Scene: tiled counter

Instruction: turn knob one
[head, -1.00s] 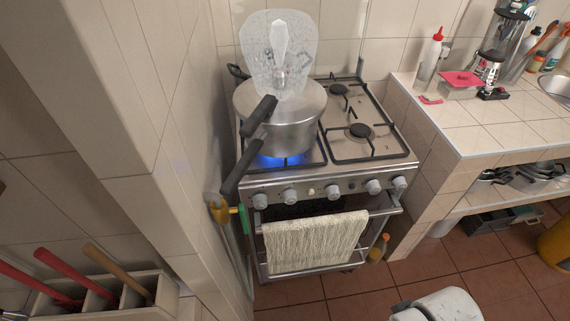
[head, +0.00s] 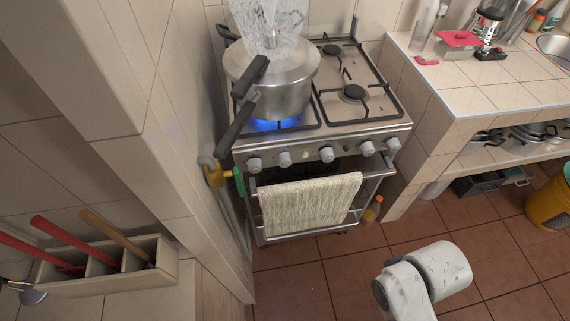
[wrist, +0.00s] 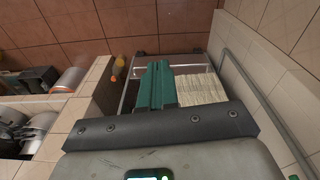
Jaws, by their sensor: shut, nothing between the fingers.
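The row of grey knobs runs along the stove front in the head view: a far-left knob (head: 254,164), a second knob (head: 284,159), a middle knob (head: 326,154) and two more at the right. No label shows which is knob one. A blue flame (head: 275,125) burns under the pressure cooker (head: 280,82) on the left front burner. My gripper (wrist: 158,68) shows in the wrist view with its teal fingers shut and empty. They point toward the oven rail and towel, with no visible grip on either. The knobs cannot be made out in the wrist view.
A cream towel (head: 310,207) hangs on the oven rail; it also shows in the wrist view (wrist: 200,89). The cooker's black handles (head: 236,125) jut out over the stove's left front. A tiled wall stands close at left; a tiled counter (head: 470,85) stands at right. Floor in front is open.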

